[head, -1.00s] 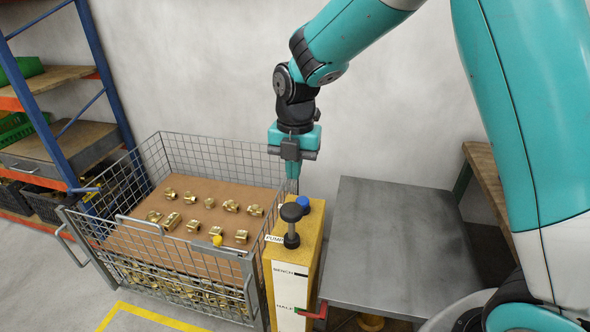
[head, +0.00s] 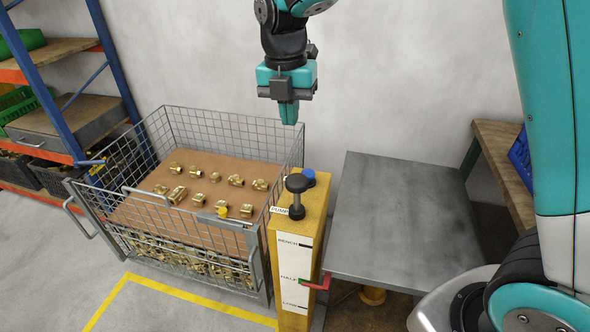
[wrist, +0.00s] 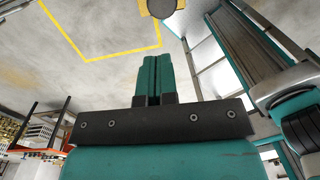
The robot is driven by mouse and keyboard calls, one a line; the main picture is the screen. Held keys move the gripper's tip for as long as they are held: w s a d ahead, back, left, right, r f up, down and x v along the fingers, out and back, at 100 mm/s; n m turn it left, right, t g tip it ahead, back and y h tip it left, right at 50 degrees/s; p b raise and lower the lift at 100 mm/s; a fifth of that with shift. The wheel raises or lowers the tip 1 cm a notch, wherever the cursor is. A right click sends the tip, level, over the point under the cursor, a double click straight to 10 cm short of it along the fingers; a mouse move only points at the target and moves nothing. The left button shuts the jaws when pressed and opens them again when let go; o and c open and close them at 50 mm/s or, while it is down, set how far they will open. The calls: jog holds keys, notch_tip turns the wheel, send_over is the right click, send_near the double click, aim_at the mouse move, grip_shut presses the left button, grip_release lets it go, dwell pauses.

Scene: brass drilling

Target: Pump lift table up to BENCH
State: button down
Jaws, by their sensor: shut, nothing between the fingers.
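The lift table has a bare grey metal top (head: 385,225), right of the yellow pump column (head: 318,215). A black pump knob (head: 297,183) stands raised on a short stem on top of the column, beside a blue cap (head: 308,176). The column's white scale (head: 290,262) reads BENCH at the top, HALF in the middle and a lower mark. The red pointer (head: 316,284) is level with about HALF. My gripper (head: 289,118) is shut and empty, pointing down, above the knob and apart from it. Its closed fingers show in the wrist view (wrist: 153,80).
A wire mesh cage (head: 233,130) with brass fittings on a brown board stands left of the column. Blue-framed shelves (head: 115,60) are at far left. A wooden bench (head: 500,150) is at right. Yellow lines (head: 190,295) mark the floor. There is free room above the table top.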

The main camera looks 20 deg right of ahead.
aim_at(295, 180)
jog(key=f+p, duration=0.1)
jog(key=f, duration=0.3)
jog(key=f+p, duration=0.1)
jog(key=f, duration=0.4)
jog(key=f+p, duration=0.1)
jog(key=f, duration=0.4)
jog(key=shift+s+d, duration=0.2)
jog(key=shift+d, duration=0.15)
